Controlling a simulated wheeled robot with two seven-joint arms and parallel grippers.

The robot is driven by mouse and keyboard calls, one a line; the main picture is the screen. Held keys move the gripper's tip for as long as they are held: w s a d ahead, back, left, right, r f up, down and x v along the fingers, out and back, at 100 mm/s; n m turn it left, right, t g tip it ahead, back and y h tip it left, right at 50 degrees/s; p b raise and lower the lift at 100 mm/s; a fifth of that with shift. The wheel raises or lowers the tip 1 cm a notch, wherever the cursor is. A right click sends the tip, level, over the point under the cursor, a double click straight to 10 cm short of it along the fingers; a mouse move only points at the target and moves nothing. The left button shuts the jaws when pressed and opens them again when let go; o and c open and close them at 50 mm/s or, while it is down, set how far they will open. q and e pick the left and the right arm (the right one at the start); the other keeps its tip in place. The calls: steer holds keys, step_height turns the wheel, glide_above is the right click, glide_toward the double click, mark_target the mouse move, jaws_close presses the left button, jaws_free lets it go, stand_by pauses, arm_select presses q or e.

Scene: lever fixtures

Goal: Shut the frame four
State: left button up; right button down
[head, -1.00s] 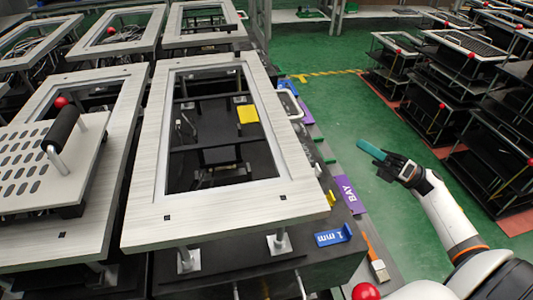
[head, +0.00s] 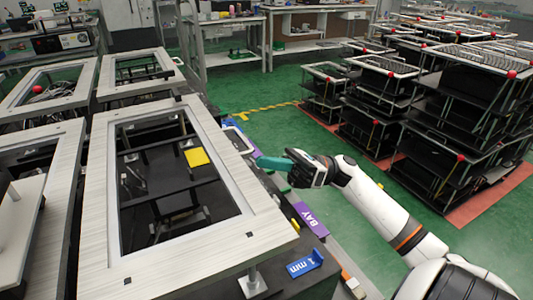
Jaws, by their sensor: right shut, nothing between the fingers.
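A large pale frame (head: 98,200) with an open rectangular window fills the left middle of the head view. It sits raised on short posts above a dark base. I cannot tell which frame is number four, as no number shows. A white handle (head: 240,138) stands at its far right side. My right gripper (head: 262,163), with teal fingers, is shut and empty. It is at the right side of the frame, close to the handle in the picture; I cannot tell whether they touch. My left gripper is not in view.
More frames (head: 45,83) stand at the left and behind. A purple BAY label (head: 311,219) and a blue 1 mm tag (head: 305,264) lie along the right edge of the base. Green floor is clear beyond, with black racks (head: 440,140) at the right.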

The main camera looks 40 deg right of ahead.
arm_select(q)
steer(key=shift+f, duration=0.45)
arm_select(e)
steer(key=shift+w+a+r, duration=0.15)
steer(key=shift+r, duration=0.25)
steer(key=shift+w+a+r, duration=0.1)
steer(key=shift+a+r, duration=0.05)
steer(key=shift+r, duration=0.25)
steer(key=shift+r, duration=0.1)
arm_select(q)
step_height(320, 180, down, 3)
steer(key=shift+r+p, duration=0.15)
steer(key=shift+p, duration=0.3)
arm_select(e)
step_height(320, 180, up, 2)
steer(key=shift+h, duration=0.4)
